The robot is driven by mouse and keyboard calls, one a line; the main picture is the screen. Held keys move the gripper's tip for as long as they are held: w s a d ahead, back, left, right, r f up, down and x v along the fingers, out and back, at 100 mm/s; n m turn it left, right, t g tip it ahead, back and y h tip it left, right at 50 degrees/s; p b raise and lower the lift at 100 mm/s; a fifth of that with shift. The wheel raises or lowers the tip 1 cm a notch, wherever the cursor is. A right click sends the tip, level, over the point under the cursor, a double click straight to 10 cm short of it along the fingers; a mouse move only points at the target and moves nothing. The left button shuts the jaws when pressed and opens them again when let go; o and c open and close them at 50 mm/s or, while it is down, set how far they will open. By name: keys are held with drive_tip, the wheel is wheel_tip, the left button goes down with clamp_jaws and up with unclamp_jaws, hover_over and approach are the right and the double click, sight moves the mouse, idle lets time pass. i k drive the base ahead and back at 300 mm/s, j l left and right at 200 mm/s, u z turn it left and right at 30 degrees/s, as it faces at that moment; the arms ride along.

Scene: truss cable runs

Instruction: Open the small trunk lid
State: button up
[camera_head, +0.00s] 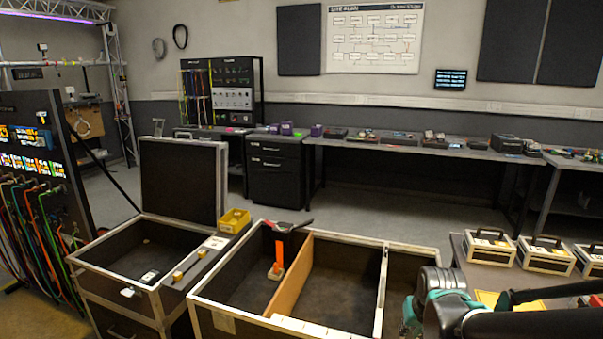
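The smaller trunk (78,263) stands at the left, a dark box with pale metal edges. A dark lid panel (184,182) with a metal frame stands upright at its back, and the trunk's inside shows. Whether this lid is hinged to the trunk is hard to tell. A larger open trunk (215,318) stands to its right, with a wooden divider (293,272) and an orange-handled item inside. My arm shows at the lower right as black links with teal parts, over the larger trunk's right end. My gripper's fingers cannot be made out.
A yellow bin (234,220) and small items sit on the strip between the trunks. Several silver cases (490,247) stand on a table at the right. A cable rack (40,190) stands at the far left. Open floor lies behind the trunks, before the long bench (400,148).

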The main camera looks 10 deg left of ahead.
sight(183, 181)
drive_tip(key=j+z, duration=0.35)
drive_tip(key=j, duration=1.9)
drive_tip(key=i, duration=0.05)
